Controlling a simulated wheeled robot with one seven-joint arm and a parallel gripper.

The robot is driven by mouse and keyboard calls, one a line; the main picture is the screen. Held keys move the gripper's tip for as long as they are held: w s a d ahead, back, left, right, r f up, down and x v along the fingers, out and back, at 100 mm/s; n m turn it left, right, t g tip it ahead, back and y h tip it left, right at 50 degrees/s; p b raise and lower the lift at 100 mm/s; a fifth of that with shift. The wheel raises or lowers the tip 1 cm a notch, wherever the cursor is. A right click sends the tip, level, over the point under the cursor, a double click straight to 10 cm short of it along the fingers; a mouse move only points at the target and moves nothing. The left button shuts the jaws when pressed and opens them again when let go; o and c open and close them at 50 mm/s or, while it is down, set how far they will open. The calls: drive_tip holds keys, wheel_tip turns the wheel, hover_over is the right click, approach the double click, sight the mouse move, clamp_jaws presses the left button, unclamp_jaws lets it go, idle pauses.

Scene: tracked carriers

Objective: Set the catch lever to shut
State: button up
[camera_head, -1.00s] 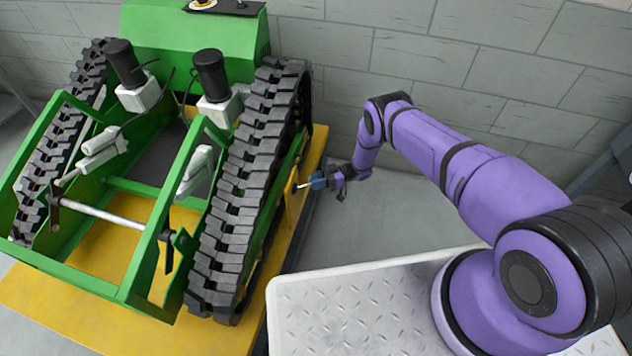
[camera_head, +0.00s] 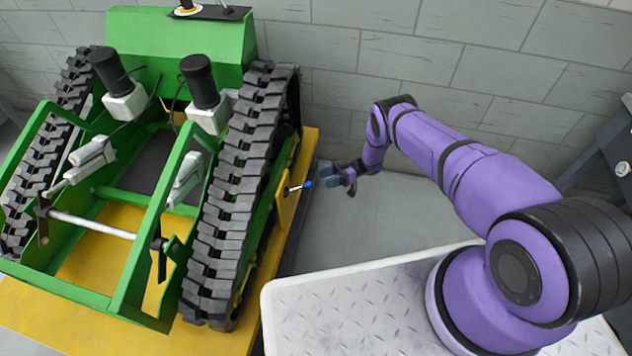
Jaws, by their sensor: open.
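The catch lever (camera_head: 297,188) is a thin pale rod with a blue knob (camera_head: 308,184) at its end. It sticks out to the right from a yellow plate (camera_head: 284,195) on the side of the tracked carrier (camera_head: 245,185). My gripper (camera_head: 332,176) is just right of the knob, apart from it, with a small gap between. Its fingers are open and nothing shows between them. The lever's pivot is too small to make out clearly.
The carrier's black right track (camera_head: 240,190) stands close to the left of the lever. The carrier rests on a yellow platform (camera_head: 130,325). A grey brick wall (camera_head: 420,65) is behind. The grey floor (camera_head: 390,215) below my gripper is clear.

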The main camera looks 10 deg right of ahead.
drive_tip(key=shift+w+d, duration=0.15)
drive_tip(key=shift+d, duration=0.55)
drive_tip(key=shift+w+d, duration=0.15)
drive_tip(key=shift+d, duration=0.5)
